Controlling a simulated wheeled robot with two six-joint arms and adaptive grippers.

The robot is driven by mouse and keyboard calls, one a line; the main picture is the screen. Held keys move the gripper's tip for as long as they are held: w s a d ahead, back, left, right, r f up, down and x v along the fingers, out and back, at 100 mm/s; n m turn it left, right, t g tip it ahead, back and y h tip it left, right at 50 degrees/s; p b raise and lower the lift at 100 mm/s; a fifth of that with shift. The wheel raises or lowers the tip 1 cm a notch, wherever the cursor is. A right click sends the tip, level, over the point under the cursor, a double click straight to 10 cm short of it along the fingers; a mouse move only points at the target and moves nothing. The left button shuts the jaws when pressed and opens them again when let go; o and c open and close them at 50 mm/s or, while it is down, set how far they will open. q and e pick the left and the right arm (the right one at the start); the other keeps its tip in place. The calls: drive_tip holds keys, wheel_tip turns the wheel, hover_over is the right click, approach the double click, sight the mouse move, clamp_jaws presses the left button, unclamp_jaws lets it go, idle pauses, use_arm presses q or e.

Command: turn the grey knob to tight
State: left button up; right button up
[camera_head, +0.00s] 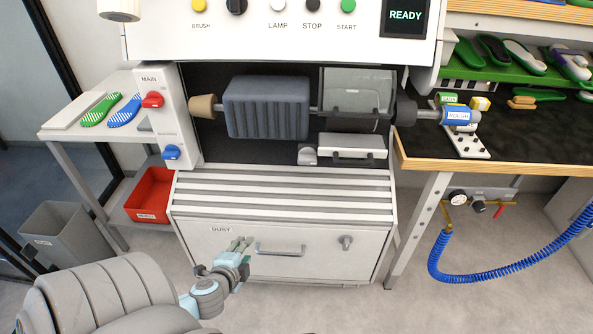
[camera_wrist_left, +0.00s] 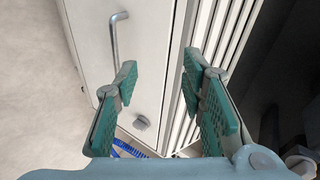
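A small grey knob (camera_head: 307,154) sits on the machine below the roller, just left of the white work rest (camera_head: 352,147). No tight marking is readable on it. Another grey turning piece, the latch (camera_head: 346,242), is on the front of the dust drawer (camera_head: 300,265), and it also shows in the left wrist view (camera_wrist_left: 142,122). My left gripper (camera_head: 243,245) is in front of the drawer, left of its handle, below and left of the grey knob. In the left wrist view its teal fingers (camera_wrist_left: 158,75) stand apart with nothing between them. My right gripper is not in view.
The drawer handle (camera_head: 280,250) sticks out right of my left gripper. A slatted ledge (camera_head: 285,195) lies below the roller (camera_head: 267,106). A red bin (camera_head: 150,195) stands at the left. A blue hose (camera_head: 505,268) hangs at the right under the bench (camera_head: 520,155).

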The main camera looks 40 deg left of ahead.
use_arm(q)
drive_tip(key=w+d+r+m+t+b, duration=0.1)
drive_tip(key=w+d+r+m+t, duration=0.2)
drive_tip(key=r, duration=0.7)
drive_tip(key=m+t+h+b, duration=0.1)
drive_tip(key=m+t+b, duration=0.1)
drive_tip(key=t, duration=0.2)
approach(300, 162)
drive_tip(key=b+x, duration=0.4)
drive_tip(key=x, duration=0.6)
drive_tip(key=shift+f, duration=0.1)
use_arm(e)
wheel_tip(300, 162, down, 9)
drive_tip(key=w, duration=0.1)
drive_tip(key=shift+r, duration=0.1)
use_arm(q)
drive_tip(key=shift+s+d, duration=0.1)
drive_tip(key=shift+s, duration=0.05)
clamp_jaws()
